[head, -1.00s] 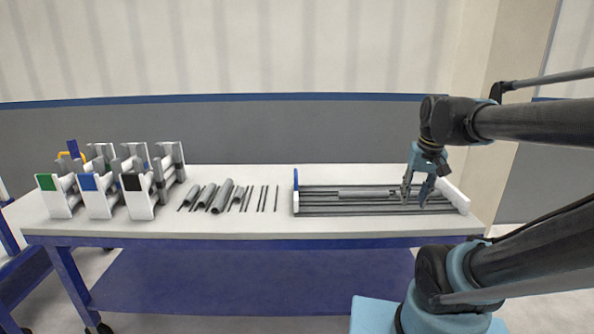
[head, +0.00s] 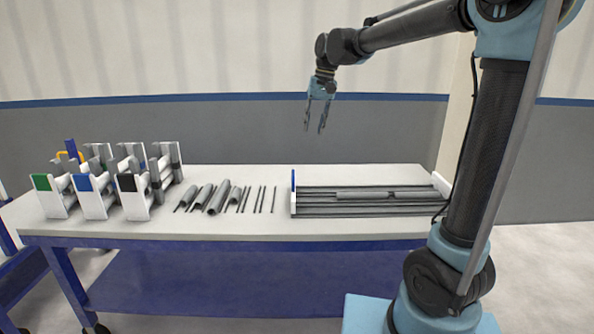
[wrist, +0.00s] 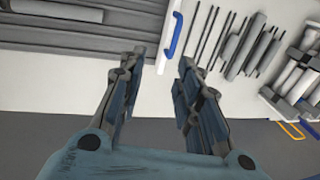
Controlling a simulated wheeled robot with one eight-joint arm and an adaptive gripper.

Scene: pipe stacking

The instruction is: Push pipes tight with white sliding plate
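My gripper (head: 314,129) is open and empty, high above the table's back, over the left part of the rack. In the wrist view its fingers (wrist: 158,70) are apart with nothing between.
Loose grey pipes (head: 219,197) of several thicknesses lie on the white table (head: 240,230) left of the rack. White holders with green (head: 41,183), blue (head: 84,184) and black (head: 127,183) tops stand at the far left. The table's front strip is clear.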

